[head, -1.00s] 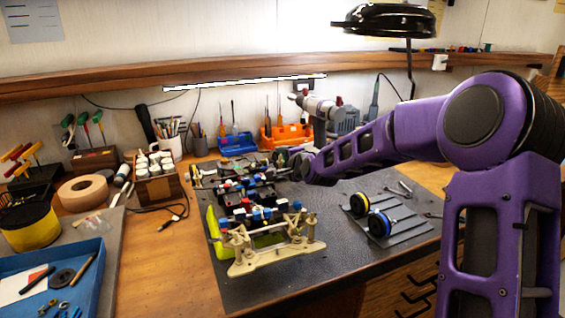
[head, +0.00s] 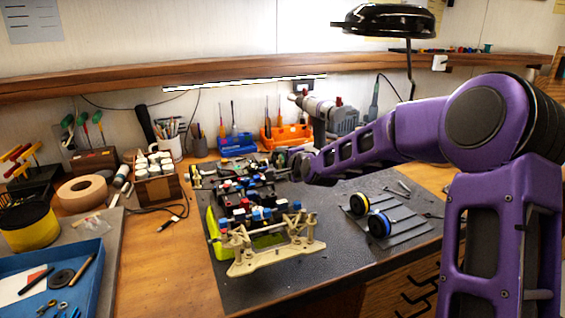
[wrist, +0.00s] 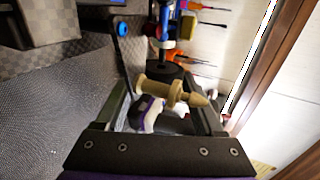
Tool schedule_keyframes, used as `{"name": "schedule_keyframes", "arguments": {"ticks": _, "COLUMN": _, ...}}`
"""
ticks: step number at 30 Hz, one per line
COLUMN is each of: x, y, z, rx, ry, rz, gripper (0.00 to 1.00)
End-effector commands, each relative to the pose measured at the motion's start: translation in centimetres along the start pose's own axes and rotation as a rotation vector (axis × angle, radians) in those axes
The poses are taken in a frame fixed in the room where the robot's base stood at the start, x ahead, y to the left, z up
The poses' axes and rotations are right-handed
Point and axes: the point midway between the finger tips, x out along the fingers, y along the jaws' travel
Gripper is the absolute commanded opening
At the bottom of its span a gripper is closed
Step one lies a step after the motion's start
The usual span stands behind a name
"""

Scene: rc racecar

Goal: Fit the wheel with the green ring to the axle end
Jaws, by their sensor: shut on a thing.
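My gripper (wrist: 165,97) is shut, with a tan part (wrist: 177,92) with a pointed end lying across between its fingers. A dark disc (wrist: 166,73) shows just beyond that part; whether they touch is unclear. In the head view, my gripper (head: 293,160) is over the far right of the race car (head: 245,188), and its fingers are too small to read. The car's cream front end (head: 275,250) faces the near edge. I see no green ring in any view, and cannot make out which axle end is bare.
Right of the car, a grey rack (head: 400,222) holds a yellow-ringed wheel (head: 358,204) and a blue-ringed wheel (head: 379,224). A drill (head: 318,108) and an orange holder (head: 285,136) stand behind. A blue tray (head: 88,268) lies front left. The mat's front right is clear.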

Motion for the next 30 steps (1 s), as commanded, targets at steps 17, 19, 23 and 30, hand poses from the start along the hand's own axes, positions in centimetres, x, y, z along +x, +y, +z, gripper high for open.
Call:
{"name": "schedule_keyframes", "arguments": {"ticks": 17, "x": 0.02, "y": -0.01, "z": 0.39, "rx": -0.002, "ry": -0.001, "rz": -0.001, "gripper": 0.17}}
{"name": "schedule_keyframes", "arguments": {"ticks": 19, "x": 0.03, "y": 0.00, "z": 0.59, "rx": -0.001, "ry": -0.001, "rz": -0.001, "gripper": 0.17}}
{"name": "schedule_keyframes", "arguments": {"ticks": 23, "x": 0.03, "y": 0.01, "z": 0.63, "rx": 0.000, "ry": -0.001, "rz": 0.000, "gripper": 0.17}}
{"name": "schedule_keyframes", "arguments": {"ticks": 30, "x": 0.03, "y": 0.02, "z": 0.22, "rx": -0.001, "ry": -0.002, "rz": 0.000, "gripper": 0.17}}
